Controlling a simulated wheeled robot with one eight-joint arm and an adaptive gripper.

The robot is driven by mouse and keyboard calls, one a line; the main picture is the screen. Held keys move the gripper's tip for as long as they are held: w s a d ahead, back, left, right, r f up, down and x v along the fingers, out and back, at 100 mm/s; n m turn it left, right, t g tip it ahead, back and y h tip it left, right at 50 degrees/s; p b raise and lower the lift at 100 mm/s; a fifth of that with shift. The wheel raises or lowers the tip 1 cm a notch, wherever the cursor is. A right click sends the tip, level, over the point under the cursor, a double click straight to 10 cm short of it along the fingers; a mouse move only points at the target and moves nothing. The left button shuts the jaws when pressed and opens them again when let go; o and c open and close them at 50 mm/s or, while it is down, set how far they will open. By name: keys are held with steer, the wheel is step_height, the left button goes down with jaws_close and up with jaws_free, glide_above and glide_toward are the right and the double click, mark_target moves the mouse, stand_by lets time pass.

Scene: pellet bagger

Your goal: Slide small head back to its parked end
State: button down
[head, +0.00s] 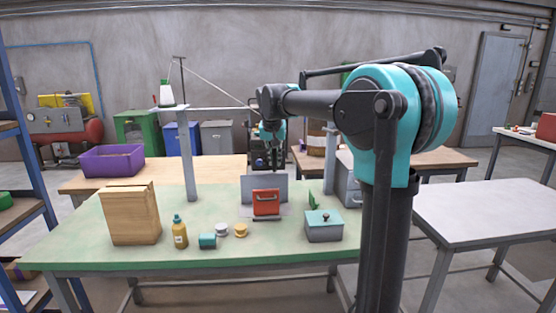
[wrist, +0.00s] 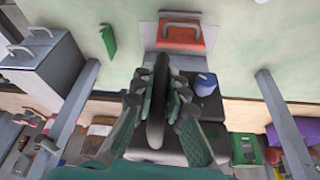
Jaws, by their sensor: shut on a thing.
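The small head, a dark sewing-machine-like body (wrist: 172,135), hangs under the horizontal rail (head: 220,108) between two grey posts. In the head view it (head: 258,158) is small and partly hidden by my arm and the grey panel. My gripper (wrist: 158,90) is shut on its dark upright handle (wrist: 157,110), with a finger on each side. In the head view my gripper (head: 272,133) is small at the rail. A blue cylinder (wrist: 205,83) sits beside the handle. The exact position of the head along the rail is hard to tell.
The left post (head: 188,160) and right post (head: 330,165) flank the head. A thread cone (head: 166,94) stands at the left.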

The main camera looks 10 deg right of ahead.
steer(key=a, duration=2.5)
steer(key=shift+a, duration=0.35)
steer(key=c, duration=1.5)
jaws_free()
steer(key=shift+c, duration=0.2)
steer(key=d+v, duration=0.1)
steer(key=v, duration=1.1)
steer(key=shift+a, duration=0.45)
